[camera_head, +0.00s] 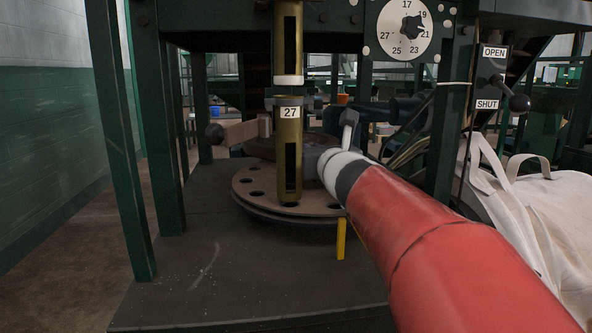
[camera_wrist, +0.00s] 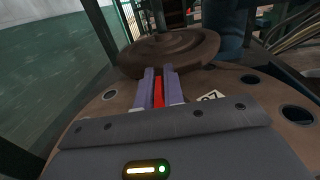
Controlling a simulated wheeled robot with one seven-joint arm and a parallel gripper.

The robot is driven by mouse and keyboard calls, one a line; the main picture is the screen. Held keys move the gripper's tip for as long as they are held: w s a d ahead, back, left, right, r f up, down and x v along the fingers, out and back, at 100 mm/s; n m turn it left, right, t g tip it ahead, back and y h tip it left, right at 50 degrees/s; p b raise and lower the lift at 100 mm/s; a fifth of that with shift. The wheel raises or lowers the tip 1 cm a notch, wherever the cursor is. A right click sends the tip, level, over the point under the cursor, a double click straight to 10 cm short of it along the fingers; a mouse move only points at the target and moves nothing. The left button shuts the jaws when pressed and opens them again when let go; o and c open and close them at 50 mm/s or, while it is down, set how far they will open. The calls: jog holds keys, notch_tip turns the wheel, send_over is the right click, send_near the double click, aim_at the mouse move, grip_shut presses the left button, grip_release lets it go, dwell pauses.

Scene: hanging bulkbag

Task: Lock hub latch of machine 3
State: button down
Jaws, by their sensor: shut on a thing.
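A narrow red piece (camera_wrist: 158,93), which looks like the hub latch, sits between the two pale purple fingers of my gripper (camera_wrist: 158,74) in the wrist view. The fingers are shut on it. A brown round hub (camera_wrist: 170,52) lies just beyond the fingertips, above a tan plate with holes (camera_wrist: 250,79). In the head view my gripper (camera_head: 315,161) is just right of and behind a brass tube labelled 27 (camera_head: 289,150), over the round plate (camera_head: 262,197). The latch is hidden there. I cannot see a machine number.
A dial (camera_head: 405,30) with numbers hangs at the top. An OPEN/SHUT lever (camera_head: 512,100) is at the right. A white bulk bag (camera_head: 550,215) fills the lower right. A yellow strip (camera_head: 341,239) stands by the plate. Green posts (camera_head: 120,140) stand left; the dark deck is clear in front.

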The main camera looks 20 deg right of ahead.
jog(key=shift+f+m+h+b, duration=0.15)
jog(key=shift+m+h+b, duration=0.45)
jog(key=shift+h+b, duration=0.35)
jog(key=c, duration=1.5)
grip_release()
jog(key=shift+r, duration=0.2)
jog(key=shift+d, duration=0.1)
